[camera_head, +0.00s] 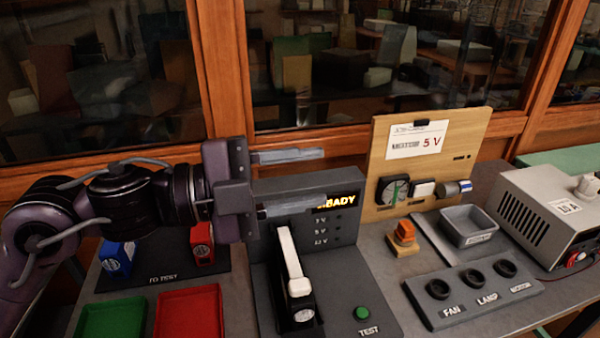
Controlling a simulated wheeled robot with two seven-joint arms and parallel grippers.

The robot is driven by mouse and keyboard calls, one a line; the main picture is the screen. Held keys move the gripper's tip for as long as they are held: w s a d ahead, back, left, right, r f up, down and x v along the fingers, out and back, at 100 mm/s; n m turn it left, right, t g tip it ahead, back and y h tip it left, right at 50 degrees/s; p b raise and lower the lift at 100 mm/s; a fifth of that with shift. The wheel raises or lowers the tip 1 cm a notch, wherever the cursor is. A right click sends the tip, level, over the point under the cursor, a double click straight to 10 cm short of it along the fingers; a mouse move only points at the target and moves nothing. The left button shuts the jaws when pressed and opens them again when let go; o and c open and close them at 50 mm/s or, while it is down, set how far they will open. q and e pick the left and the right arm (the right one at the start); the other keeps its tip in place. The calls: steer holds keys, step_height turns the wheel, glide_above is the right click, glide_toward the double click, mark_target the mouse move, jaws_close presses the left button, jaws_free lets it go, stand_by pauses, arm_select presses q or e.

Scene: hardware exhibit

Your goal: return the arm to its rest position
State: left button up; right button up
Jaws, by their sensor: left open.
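My left arm comes in from the left, and its gripper (291,182) is open in front of the upper part of the dark test unit (355,262). Its two grey fingers point right and are apart, with nothing seen between them. The lower finger overlaps the unit's panel near the lit sign (336,201), which is partly covered and shows "EADY" or similar. I cannot tell whether the finger touches the panel. A white-topped lever (290,258) stands on the unit below the gripper. My right gripper is not in view.
Blue (116,258) and red (202,243) blocks stand below my arm, behind green (110,318) and red (189,312) trays. A wooden board (428,150), a grey bin (468,226), a socket strip (472,292) and a power supply (548,212) fill the right. Windows stand behind.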

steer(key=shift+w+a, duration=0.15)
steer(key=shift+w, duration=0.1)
